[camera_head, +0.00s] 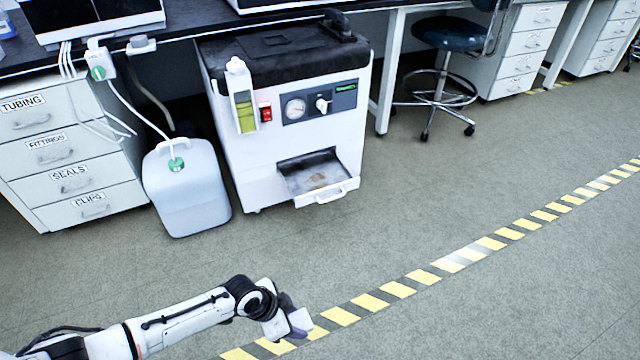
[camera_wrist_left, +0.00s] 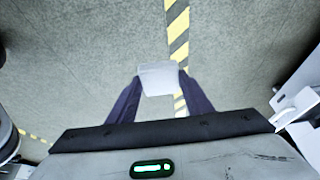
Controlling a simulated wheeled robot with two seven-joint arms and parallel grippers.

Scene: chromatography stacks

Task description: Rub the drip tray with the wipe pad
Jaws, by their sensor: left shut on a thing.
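The drip tray (camera_head: 318,178) sticks out of the low front opening of a white machine in the head view. It has a white front lip, and a brownish stain shows on its grey floor. My left gripper (camera_head: 287,322) is low in the head view, over the floor in front of the machine and well apart from the tray. It is shut on the wipe pad (camera_head: 301,323), a small white block. In the left wrist view the pad (camera_wrist_left: 158,78) sits between the two dark fingers. My right gripper is not in view.
The white machine (camera_head: 295,152) stands under the dark bench. A white jug (camera_head: 187,190) with a tube stands left of it, beside a drawer cabinet (camera_head: 70,150). A stool (camera_head: 443,65) is at the right. The floor in front is clear, with yellow-striped tape (camera_head: 398,289).

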